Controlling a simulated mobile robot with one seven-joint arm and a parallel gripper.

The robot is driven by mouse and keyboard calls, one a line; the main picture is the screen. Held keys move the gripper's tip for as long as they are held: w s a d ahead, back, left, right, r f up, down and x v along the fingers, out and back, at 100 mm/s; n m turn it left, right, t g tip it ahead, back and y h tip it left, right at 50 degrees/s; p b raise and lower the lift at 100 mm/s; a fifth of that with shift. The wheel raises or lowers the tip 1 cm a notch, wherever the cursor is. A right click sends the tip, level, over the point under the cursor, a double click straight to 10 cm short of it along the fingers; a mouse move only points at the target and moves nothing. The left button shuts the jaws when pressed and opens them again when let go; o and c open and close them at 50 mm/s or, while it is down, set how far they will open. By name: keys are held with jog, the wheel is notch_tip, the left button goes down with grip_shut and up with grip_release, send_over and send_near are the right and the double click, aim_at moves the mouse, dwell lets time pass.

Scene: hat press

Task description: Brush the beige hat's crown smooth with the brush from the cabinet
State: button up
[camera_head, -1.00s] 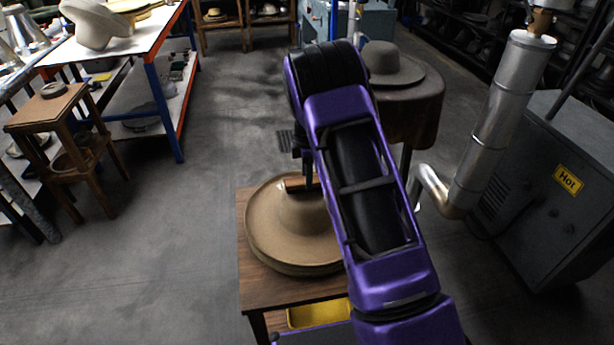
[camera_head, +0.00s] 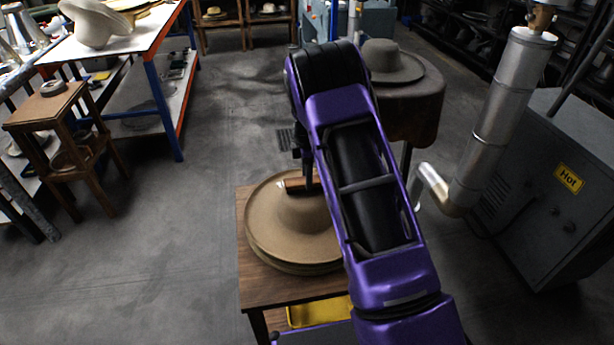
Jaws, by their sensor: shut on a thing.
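The beige hat (camera_head: 275,225) lies brim-down on a small wooden table (camera_head: 262,284) in front of me. Its crown is in the middle of the wide brim and is partly hidden by my purple arm. My gripper (camera_head: 303,180) is at the far side of the crown, shut on a brush (camera_head: 296,185) with a brown wooden back. The brush is at or just above the top of the crown; I cannot tell whether its bristles touch the felt. My arm hides the right part of the hat and most of the gripper.
A yellow tray (camera_head: 318,312) sits under the tabletop. A grey hat (camera_head: 390,63) stands on a round dark stand (camera_head: 425,108) behind. A grey machine marked Hot (camera_head: 545,190) with a metal pipe (camera_head: 490,125) is at right.

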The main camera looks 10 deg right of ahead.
jog(key=shift+a, duration=1.1)
jog(key=shift+d, duration=0.1)
jog(key=shift+d+b, duration=0.4)
jog(key=shift+d, duration=1.75)
jog(key=shift+f, duration=0.1)
jog(key=shift+a, duration=0.1)
jog(key=shift+a, duration=2.25)
